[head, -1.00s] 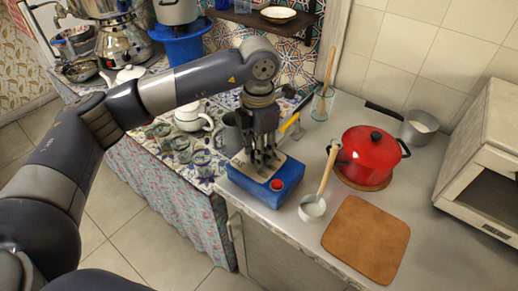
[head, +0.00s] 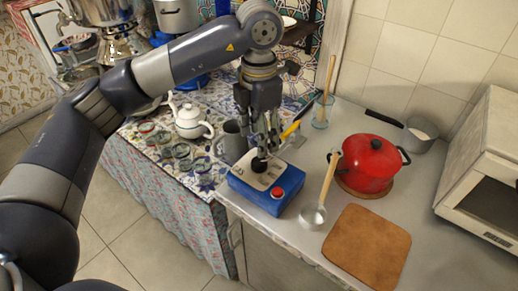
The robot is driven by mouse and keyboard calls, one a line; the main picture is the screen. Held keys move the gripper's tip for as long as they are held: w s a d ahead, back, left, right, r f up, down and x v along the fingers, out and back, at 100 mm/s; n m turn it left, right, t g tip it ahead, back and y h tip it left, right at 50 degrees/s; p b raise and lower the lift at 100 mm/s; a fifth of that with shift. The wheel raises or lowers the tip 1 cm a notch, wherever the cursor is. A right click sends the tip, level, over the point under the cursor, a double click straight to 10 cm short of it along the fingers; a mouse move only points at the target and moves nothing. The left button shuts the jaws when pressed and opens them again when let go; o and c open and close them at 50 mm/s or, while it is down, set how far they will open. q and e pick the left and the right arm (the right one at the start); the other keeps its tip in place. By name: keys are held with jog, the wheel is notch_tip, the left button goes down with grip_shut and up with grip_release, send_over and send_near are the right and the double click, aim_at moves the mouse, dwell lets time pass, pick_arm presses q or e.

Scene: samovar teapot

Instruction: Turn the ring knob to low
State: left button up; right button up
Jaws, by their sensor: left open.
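A blue box (head: 289,193) with a pale top plate sits on the counter's left front part. A round black knob (head: 258,166) stands on the plate, and a red button is at the box's front right corner. I cannot tell for certain that this black knob is the ring knob, and no low marking is readable. My left gripper (head: 263,146) points down over the box, open, its fingertips just above the black knob. I cannot tell whether they touch it. My right gripper is not in view.
A white ladle (head: 312,216) with a wooden handle lies right of the box. Behind are a red pot (head: 368,161) and a glass holding a wooden utensil (head: 322,110). A brown board (head: 367,246) lies in front. A white teapot (head: 189,122) and glasses stand left.

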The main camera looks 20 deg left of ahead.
pick_arm(q)
jog(key=shift+r, duration=2.2)
